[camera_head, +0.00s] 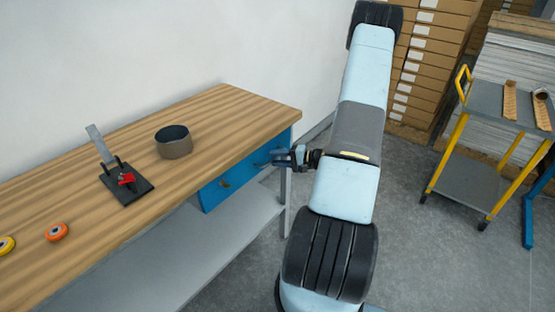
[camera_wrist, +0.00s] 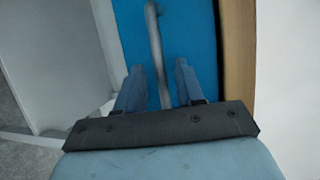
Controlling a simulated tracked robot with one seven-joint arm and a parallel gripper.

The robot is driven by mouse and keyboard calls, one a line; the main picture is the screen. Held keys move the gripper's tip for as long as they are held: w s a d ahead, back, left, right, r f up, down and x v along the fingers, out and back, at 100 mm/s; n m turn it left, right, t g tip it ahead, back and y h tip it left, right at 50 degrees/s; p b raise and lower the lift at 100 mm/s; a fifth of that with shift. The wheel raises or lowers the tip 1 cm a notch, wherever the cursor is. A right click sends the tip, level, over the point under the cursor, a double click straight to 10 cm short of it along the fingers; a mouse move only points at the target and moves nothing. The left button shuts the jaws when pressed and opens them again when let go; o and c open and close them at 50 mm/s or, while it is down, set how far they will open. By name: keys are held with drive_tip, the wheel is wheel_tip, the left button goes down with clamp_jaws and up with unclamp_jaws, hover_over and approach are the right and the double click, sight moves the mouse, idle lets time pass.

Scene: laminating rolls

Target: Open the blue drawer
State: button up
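The blue drawer (camera_head: 228,181) is set under the right end of the wooden workbench and looks shut. Its blue front also fills the middle of the wrist view (camera_wrist: 192,30), with a grey bar handle (camera_wrist: 154,40) running up the picture. My gripper (camera_head: 273,158) is at the right part of the drawer front. In the wrist view my gripper (camera_wrist: 157,82) is open, with one finger on each side of the handle. The fingers look apart from the handle. Whether they touch the drawer front cannot be told.
The wooden workbench (camera_head: 225,112) carries a dark round container (camera_head: 174,142), a lever tool on a black base (camera_head: 125,182), an orange roll (camera_head: 57,232) and a yellow roll (camera_head: 6,244). A grey shelf (camera_head: 235,215) lies below. A yellow-framed cart (camera_head: 480,160) stands right; floor between is clear.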

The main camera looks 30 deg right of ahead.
drive_tip(key=shift+c, duration=0.2)
clamp_jaws()
idle(0.4)
